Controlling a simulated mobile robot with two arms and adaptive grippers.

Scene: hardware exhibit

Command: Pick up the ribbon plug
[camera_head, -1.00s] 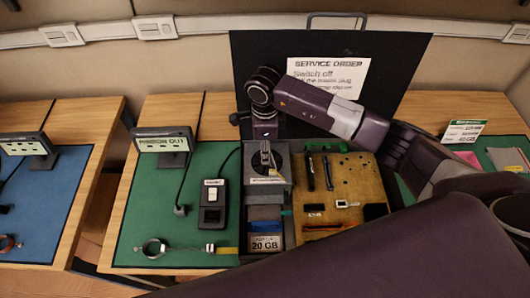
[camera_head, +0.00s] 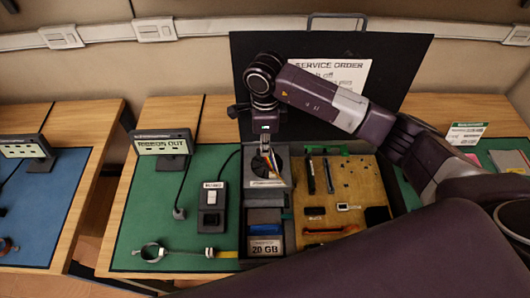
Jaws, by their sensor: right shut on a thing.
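My right gripper (camera_head: 268,160) points down over the round drive-like part (camera_head: 279,178) in the upper part of the grey tray. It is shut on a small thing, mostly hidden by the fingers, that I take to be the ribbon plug. Whether the plug is clear of the part below cannot be told. My left gripper is not in view.
A "RIBBON OUT" sign (camera_head: 162,144) and a switch box (camera_head: 212,198) stand to the left. A brown board (camera_head: 352,181) with small parts is right of the tray. A black panel (camera_head: 400,60) stands behind.

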